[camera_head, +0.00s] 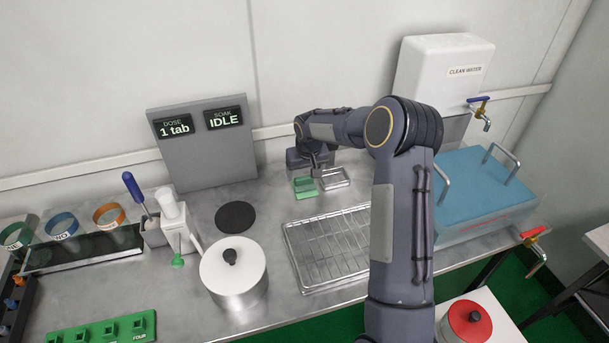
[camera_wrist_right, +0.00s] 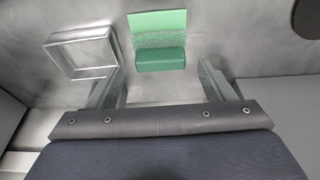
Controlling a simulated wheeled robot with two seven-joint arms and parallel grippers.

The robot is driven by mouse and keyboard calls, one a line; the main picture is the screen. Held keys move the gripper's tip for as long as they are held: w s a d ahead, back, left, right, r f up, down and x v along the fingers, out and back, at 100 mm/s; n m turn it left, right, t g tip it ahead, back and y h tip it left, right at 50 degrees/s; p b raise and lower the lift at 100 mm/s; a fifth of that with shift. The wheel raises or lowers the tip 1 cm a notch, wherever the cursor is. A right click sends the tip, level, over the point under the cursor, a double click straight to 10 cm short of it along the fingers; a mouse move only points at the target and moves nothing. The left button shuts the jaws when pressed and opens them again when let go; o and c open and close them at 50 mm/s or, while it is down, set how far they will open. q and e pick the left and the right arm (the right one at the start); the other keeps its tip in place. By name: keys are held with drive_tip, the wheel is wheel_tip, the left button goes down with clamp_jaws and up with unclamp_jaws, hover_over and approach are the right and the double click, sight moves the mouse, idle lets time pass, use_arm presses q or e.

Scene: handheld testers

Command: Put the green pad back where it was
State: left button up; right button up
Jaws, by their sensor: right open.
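In the right wrist view the pad (camera_wrist_right: 160,60) shows as a darker green block with a textured face, at the near edge of a flat, lighter green square (camera_wrist_right: 160,19). My right gripper (camera_head: 314,176) is at the pad. Its two fingers (camera_wrist_right: 158,75) are apart, one on each side of the pad's near end, with gaps visible. A square metal frame (camera_head: 334,179) lies just right of the pad. My left gripper is out of view.
A wire rack tray (camera_head: 289,252) and a lidded pot (camera_head: 232,292) stand nearer. A black disc (camera_head: 235,217) lies left of the pad. A blue-lidded bath (camera_head: 485,190) is at right. The grey panel (camera_head: 200,160) reads "1 tab" and "IDLE".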

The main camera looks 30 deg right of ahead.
drive_tip(key=s+v, duration=0.1)
drive_tip(key=v, duration=1.1)
drive_tip(key=s+a+r+t+y, duration=0.1)
drive_tip(key=s+a+r, duration=0.2)
drive_tip(key=s, duration=0.3)
drive_tip(key=s+a+r+y, duration=0.1)
drive_tip(key=s+a+r, duration=0.15)
drive_tip(key=s, duration=0.25)
drive_tip(key=s+a+f+y, duration=0.1)
drive_tip(key=s+a, duration=0.2)
drive_tip(key=s, duration=0.4)
drive_tip(key=s+a+t, duration=0.1)
drive_tip(key=s+a, duration=0.3)
drive_tip(key=s, duration=0.3)
drive_tip(key=s+a+f+n+y, duration=0.1)
drive_tip(key=s+a, duration=0.2)
drive_tip(key=s, duration=0.4)
drive_tip(key=shift+s+a+f+y, duration=0.25)
drive_tip(key=shift+a+f+y, duration=0.05)
drive_tip(key=shift+a+f, duration=0.05)
drive_tip(key=shift+r+p, duration=0.9)
drive_tip(key=shift+r, duration=0.1)
